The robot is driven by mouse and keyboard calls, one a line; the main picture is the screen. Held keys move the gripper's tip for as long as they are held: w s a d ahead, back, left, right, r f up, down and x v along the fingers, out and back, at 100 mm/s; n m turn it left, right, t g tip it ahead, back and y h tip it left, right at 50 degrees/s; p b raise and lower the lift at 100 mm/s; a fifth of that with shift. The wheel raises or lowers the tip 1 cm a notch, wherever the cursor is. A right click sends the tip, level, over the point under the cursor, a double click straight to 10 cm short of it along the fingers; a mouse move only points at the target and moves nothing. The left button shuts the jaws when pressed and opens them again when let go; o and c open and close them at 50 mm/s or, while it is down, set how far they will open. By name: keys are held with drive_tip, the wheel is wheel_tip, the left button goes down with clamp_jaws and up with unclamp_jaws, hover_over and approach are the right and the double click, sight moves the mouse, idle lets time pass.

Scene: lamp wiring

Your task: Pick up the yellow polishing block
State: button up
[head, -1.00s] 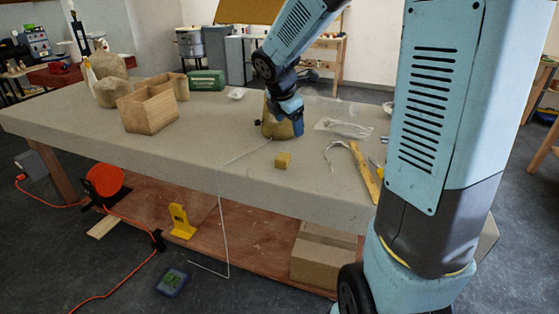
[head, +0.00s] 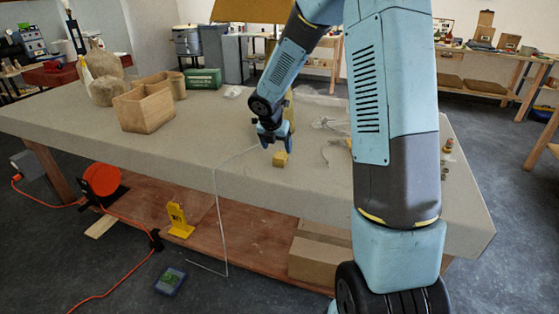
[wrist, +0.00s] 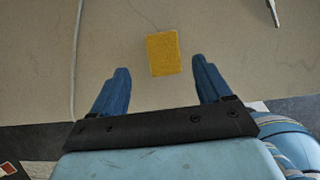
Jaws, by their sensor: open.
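The yellow polishing block (head: 280,160) lies on the grey table near its front edge in the head view. In the wrist view the block (wrist: 163,53) is a yellow rectangle on the tabletop, beyond and between my two blue fingertips. My gripper (head: 276,140) is above the table, close behind and over the block in the head view. In the wrist view my gripper (wrist: 160,76) is open and empty, its fingers wider apart than the block. I see no contact with the block.
A white cable (head: 216,190) hangs over the table's front edge left of the block. A wooden box (head: 144,108) and sacks (head: 107,92) stand at the left. Clear bags (head: 330,124) lie at the right. The tabletop around the block is mostly clear.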

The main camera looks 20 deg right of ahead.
sight(280, 154)
drive_tip(key=shift+x, duration=3.2)
drive_tip(key=shift+d, duration=0.2)
drive_tip(key=shift+s, duration=0.1)
drive_tip(key=shift+r, duration=0.1)
drive_tip(key=c, duration=1)
